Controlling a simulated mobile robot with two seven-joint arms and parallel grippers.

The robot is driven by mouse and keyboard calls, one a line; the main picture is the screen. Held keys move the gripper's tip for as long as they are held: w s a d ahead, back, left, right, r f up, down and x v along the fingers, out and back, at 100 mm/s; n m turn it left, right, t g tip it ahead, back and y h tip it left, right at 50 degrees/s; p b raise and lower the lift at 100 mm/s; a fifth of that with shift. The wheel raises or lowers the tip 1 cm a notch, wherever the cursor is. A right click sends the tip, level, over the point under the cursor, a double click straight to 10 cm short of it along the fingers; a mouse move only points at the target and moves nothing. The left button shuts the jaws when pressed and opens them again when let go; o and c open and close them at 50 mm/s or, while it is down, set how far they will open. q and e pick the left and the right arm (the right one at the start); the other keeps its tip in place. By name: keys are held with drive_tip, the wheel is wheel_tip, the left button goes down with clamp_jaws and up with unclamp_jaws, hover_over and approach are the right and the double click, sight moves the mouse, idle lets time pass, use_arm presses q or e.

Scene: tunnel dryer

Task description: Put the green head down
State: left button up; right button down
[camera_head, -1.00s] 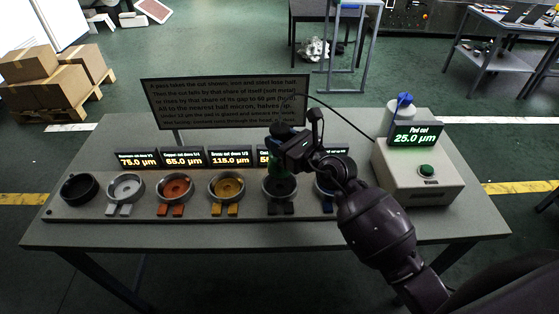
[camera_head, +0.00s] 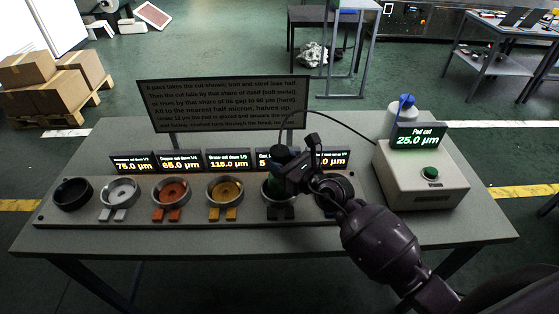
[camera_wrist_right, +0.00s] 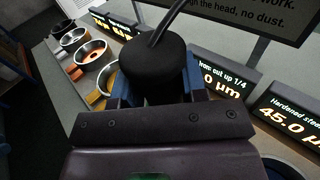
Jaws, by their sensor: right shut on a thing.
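My right gripper (camera_head: 283,170) is shut on the green head, a piece with a black round top and a black cord. Its green lower part (camera_head: 277,188) shows just below the fingers, at the fifth dish from the left (camera_head: 269,196). Whether it touches the dish floor is hidden by the gripper. In the right wrist view the black top (camera_wrist_right: 152,68) sits between the blue fingers of the gripper (camera_wrist_right: 155,92), and its underside is hidden. My left gripper is not in view.
Other dishes stand in a row: black (camera_head: 72,194), silver (camera_head: 118,191), orange (camera_head: 171,193), yellow (camera_head: 225,190), and one partly behind my wrist (camera_head: 338,183). Lit labels and a text board (camera_head: 222,104) stand behind. A box with a green button (camera_head: 425,185) is at right.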

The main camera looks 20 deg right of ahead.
drive_tip(key=c, duration=0.7)
unclamp_jaws()
drive_tip(key=shift+f, duration=0.1)
drive_tip(key=shift+o, duration=0.2)
drive_tip(key=v, duration=1.2)
